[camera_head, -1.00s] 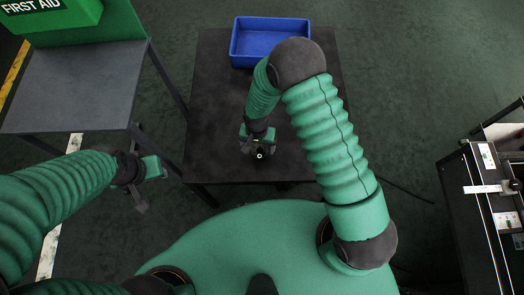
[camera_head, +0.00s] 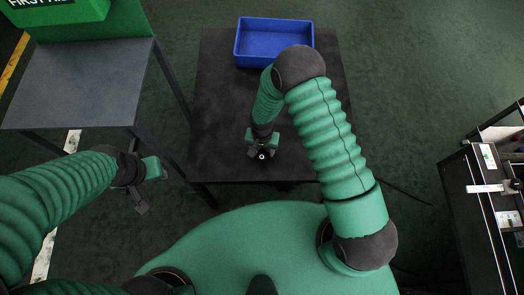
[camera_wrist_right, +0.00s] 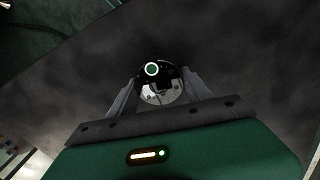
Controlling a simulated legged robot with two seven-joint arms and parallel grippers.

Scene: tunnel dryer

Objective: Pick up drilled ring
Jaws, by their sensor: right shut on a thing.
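The drilled ring (camera_wrist_right: 160,84) is a small, round, dark and shiny piece with a bright white circle on it. In the right wrist view it sits between the two fingers of my right gripper (camera_wrist_right: 157,92), which is shut on it. In the head view the ring (camera_head: 262,156) is a small dark spot with a white circle at the tip of my right gripper (camera_head: 262,151), over the front part of the dark table. I cannot tell whether it touches the table top. My left gripper (camera_head: 150,188) is left of the table, away from the ring; its finger gap is unclear.
The dark table (camera_head: 220,110) holds a blue bin (camera_head: 272,42) at its back edge. A grey side table (camera_head: 85,85) with a green first-aid box (camera_head: 75,22) stands at the left. A dark machine (camera_head: 478,215) stands at the right.

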